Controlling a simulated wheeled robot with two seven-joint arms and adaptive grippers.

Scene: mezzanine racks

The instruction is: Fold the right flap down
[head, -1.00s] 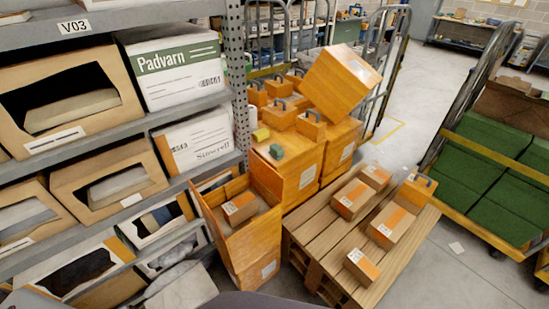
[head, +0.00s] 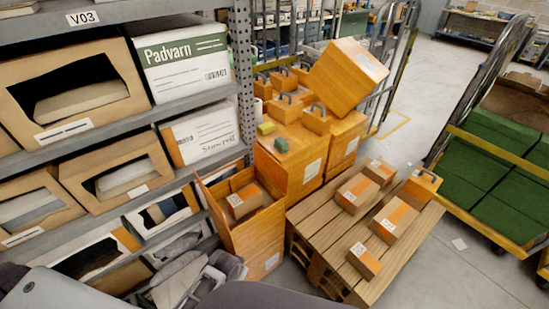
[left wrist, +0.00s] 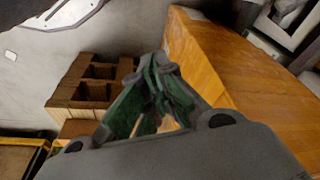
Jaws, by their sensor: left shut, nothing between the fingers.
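An open orange carton (head: 258,232) stands between the shelf rack and the pallet. A brown package (head: 244,202) lies inside it. A flap (head: 207,203) stands up along the carton's left side; I cannot clearly tell the right flap from the carton's wall. My left gripper (head: 232,264) is low at the carton's front left, beside the carton. In the left wrist view its green-padded fingers (left wrist: 153,92) are shut and empty, with an orange carton face (left wrist: 225,65) close on the right. I cannot tell whether they touch. My right gripper is not in view.
The shelf rack (head: 243,75) with boxes is close on the left. Stacked orange cartons (head: 292,165) stand behind the open one. A wooden pallet (head: 318,228) with several small packages is on the right. Grey floor (head: 425,265) is free beyond it.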

